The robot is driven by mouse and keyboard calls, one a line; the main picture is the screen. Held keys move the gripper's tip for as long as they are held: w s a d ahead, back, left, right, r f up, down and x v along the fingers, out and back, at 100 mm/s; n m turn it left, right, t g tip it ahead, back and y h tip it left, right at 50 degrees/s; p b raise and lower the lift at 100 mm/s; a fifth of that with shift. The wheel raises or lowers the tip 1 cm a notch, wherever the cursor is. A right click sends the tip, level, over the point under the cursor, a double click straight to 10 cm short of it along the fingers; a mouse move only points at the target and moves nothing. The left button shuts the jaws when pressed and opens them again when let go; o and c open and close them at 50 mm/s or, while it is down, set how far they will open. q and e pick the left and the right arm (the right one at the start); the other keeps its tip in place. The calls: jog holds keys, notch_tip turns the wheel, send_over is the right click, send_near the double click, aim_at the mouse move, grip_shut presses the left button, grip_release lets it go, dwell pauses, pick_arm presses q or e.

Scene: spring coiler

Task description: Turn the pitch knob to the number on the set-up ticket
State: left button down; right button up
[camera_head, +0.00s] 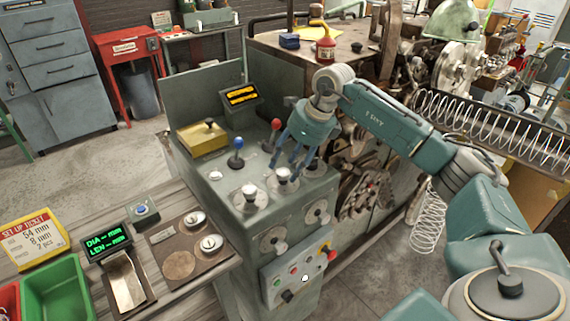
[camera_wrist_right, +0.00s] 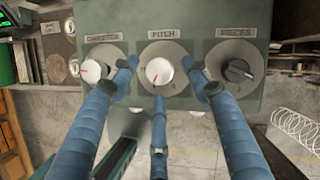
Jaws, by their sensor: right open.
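The pitch knob (camera_wrist_right: 160,72) is white with a red mark pointing to the lower left, on a grey dial plate labelled PITCH in the right wrist view. It also shows on the console in the head view (camera_head: 284,174). My right gripper (camera_wrist_right: 159,78) is open, its blue fingers spread around this knob; I cannot tell whether they touch it. In the head view the right gripper (camera_head: 291,152) hangs just above the console. The set-up ticket (camera_head: 37,238) stands at the left and reads 54 mm, 8 mm and 7 pcs. My left gripper is not in view.
The white diameter knob (camera_wrist_right: 92,70) is left of the pitch knob, the black pieces knob (camera_wrist_right: 237,70) right. A blue-topped lever (camera_head: 238,145) and a red-topped lever (camera_head: 276,126) stand behind. A green readout (camera_head: 106,241) is on the bench.

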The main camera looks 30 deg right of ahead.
jog(key=shift+x, duration=0.8)
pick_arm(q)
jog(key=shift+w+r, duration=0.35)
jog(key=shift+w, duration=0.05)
pick_arm(e)
jog(key=shift+w+a+f, duration=0.1)
jog(key=shift+f, duration=0.15)
jog(key=shift+r, duration=0.15)
jog(key=c, duration=1.1)
